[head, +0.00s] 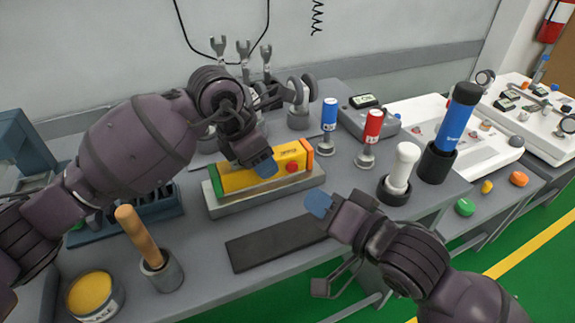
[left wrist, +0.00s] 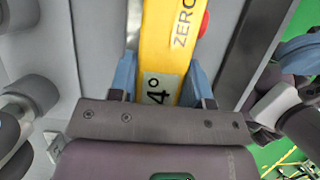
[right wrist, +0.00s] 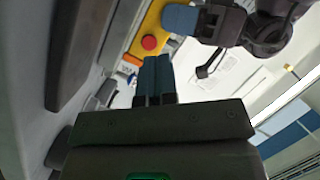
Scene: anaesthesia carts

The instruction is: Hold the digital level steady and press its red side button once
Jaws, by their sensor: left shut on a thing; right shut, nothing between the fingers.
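The digital level (head: 292,155) is a yellow bar with orange and green ends, resting in a grey tray (head: 240,205) on the bench. Its red button (head: 292,167) is on the side facing me; it also shows in the right wrist view (right wrist: 149,43). My left gripper (head: 263,165) is shut across the level's body, with blue fingertips on both sides of it in the left wrist view (left wrist: 160,80). My right gripper (head: 318,204) is shut and empty, in front of the level and apart from the button.
A dark mat (head: 275,242) lies in front of the tray. A wooden-handled tool (head: 140,237) and a yellow-topped tin (head: 95,295) stand at the left. Blue (head: 329,114) and red (head: 373,126) cylinders and a white-handled tool (head: 403,165) stand to the right.

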